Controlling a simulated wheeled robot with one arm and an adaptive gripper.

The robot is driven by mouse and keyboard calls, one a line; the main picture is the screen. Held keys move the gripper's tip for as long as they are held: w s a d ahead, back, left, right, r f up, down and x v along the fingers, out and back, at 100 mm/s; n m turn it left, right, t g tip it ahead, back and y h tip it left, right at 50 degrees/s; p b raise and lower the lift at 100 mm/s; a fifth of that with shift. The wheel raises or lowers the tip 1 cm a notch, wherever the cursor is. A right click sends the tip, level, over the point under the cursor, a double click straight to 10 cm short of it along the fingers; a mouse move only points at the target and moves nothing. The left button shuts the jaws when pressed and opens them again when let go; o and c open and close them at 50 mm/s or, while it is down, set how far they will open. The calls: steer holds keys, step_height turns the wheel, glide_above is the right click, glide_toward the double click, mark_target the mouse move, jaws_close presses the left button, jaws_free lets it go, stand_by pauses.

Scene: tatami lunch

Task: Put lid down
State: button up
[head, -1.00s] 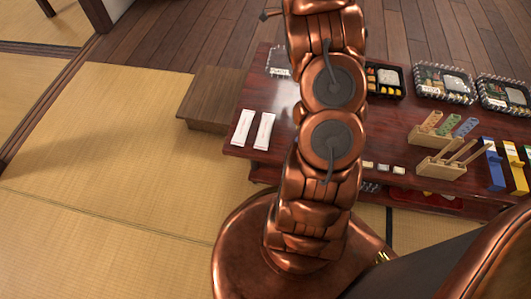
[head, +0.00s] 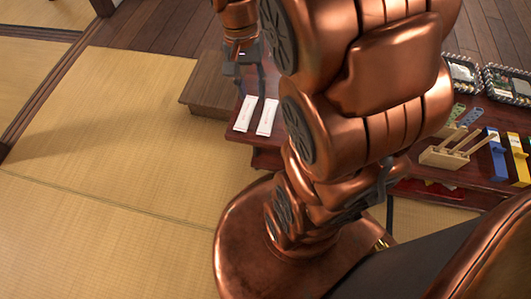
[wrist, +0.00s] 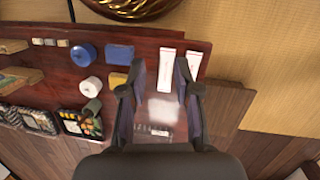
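A clear lid (wrist: 160,108) with a small white label shows in the wrist view between and beyond my fingers. It appears to lie flat on the dark red table, near the end by the white packets. My gripper (wrist: 158,88) has its two fingers spread apart, with nothing visibly clamped between them. In the head view my gripper (head: 250,88) hangs over the table's left end, just beside the white packets (head: 255,116). My arm hides the lid there. An uncovered food box (wrist: 80,123) stands at the left in the wrist view.
The packets also show in the wrist view (wrist: 165,68). A blue round container (wrist: 83,53), a white cylinder (wrist: 90,85), a green cup (wrist: 92,105) and a yellow block (wrist: 118,78) stand left of my fingers. A wooden step (head: 208,82) adjoins the table. Tatami is clear on the left.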

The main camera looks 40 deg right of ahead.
steer(key=s+a+n, duration=0.4)
steer(key=s, duration=0.3)
steer(key=s+a+n+g, duration=0.1)
steer(key=s+a+n, duration=0.3)
steer(key=s, duration=0.4)
steer(key=shift+s+f+n, duration=0.15)
steer(key=shift+f+n, duration=0.25)
steer(key=shift+n, duration=0.3)
steer(key=shift+a+r, duration=0.1)
step_height(320, 180, up, 38)
steer(key=w+t+p, duration=0.1)
steer(key=p, duration=3.5)
steer(key=shift+w+t, duration=0.3)
steer(key=shift+t, duration=0.1)
steer(key=shift+d, duration=0.3)
